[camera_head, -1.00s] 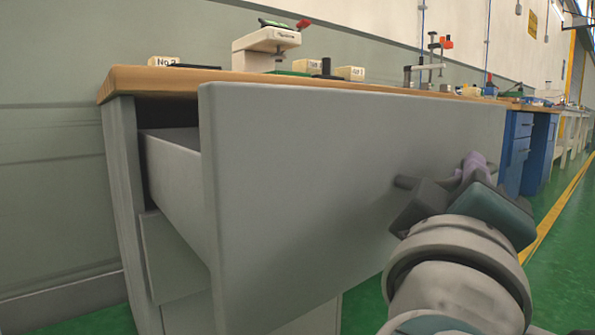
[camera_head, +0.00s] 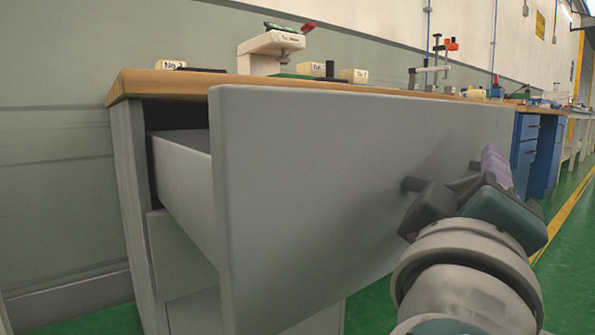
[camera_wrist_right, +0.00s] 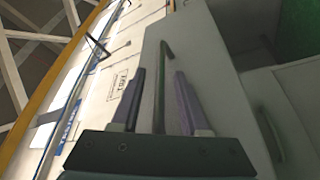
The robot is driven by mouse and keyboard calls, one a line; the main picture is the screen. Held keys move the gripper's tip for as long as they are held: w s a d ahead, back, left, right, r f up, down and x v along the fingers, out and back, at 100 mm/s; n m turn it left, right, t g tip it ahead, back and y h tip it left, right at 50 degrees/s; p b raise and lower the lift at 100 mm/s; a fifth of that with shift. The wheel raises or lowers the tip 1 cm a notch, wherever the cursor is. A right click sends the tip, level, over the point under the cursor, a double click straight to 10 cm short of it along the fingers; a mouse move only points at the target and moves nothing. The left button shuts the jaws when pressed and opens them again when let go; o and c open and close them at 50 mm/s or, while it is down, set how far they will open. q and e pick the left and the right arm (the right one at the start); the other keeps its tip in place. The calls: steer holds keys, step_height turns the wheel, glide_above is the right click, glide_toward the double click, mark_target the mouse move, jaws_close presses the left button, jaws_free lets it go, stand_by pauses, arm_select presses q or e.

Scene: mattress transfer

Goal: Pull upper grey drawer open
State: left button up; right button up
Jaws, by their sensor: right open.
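The upper grey drawer (camera_head: 340,180) stands well out from the grey cabinet (camera_head: 133,190), with its interior showing behind the front panel. Its dark bar handle (camera_head: 412,184) is on the right part of the front. My right gripper (camera_head: 478,172) is at this handle, partly hidden by its own wrist. In the right wrist view the handle bar (camera_wrist_right: 163,80) runs between the two purple-lined fingers of the gripper (camera_wrist_right: 160,85), with gaps on both sides. The fingers are open. My left gripper is not in view.
The wooden worktop (camera_head: 165,84) carries a white device (camera_head: 268,52), small labelled blocks (camera_head: 353,75) and a metal stand (camera_head: 432,68). A lower drawer front (camera_head: 180,250) is below. Blue cabinets (camera_head: 535,150) stand farther right. Green floor (camera_head: 560,280) is clear at right.

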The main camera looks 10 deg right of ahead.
steer(key=p+v, duration=0.1)
steer(key=v, duration=0.9)
steer(key=shift+p, duration=0.4)
